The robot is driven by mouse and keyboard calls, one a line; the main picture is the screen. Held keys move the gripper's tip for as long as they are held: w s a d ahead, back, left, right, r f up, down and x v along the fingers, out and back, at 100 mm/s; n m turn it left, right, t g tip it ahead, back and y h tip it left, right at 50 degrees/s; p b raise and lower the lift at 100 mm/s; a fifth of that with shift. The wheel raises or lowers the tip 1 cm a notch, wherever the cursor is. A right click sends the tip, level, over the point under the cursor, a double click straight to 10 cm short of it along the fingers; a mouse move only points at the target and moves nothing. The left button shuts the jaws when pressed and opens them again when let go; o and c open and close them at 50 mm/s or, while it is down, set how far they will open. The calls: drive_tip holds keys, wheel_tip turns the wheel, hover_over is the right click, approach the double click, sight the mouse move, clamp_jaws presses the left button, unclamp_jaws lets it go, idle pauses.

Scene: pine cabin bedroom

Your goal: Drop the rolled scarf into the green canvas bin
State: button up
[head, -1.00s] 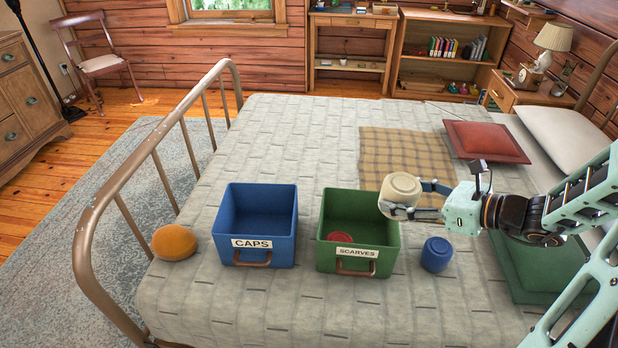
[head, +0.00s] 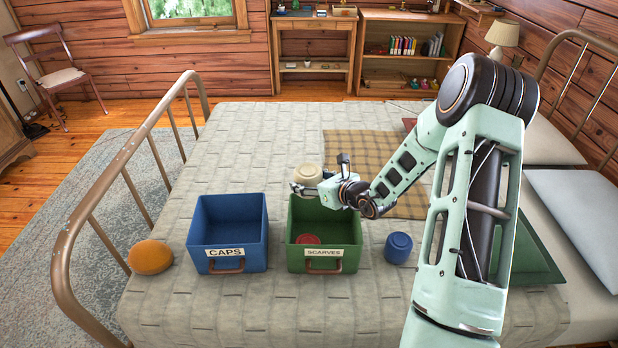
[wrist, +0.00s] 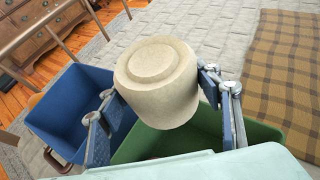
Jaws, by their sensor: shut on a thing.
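My gripper (head: 305,189) is shut on a cream rolled scarf (head: 307,174), which also fills the middle of the wrist view (wrist: 158,84) between the two fingers. The held scarf is above the back part of the green canvas bin (head: 293,262), labelled SCARVES. The bin's green wall shows below the scarf in the wrist view (wrist: 262,136). A red roll (head: 308,239) lies inside the green bin. My gripper and wrist hide part of the bin's back rim.
A blue bin (head: 229,234) labelled CAPS stands left of the green one. A blue roll (head: 398,248) lies on the bed to the right. An orange cap-like thing (head: 150,257) sits at the left, near the metal bed rail (head: 72,262). A checked blanket (head: 352,146) lies behind.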

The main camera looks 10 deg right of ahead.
drive_tip(key=shift+f+b, duration=3.2)
drive_tip(key=shift+f, duration=1)
drive_tip(key=o, duration=1.3)
drive_tip(key=shift+c, duration=0.2)
drive_tip(key=v, duration=1.2)
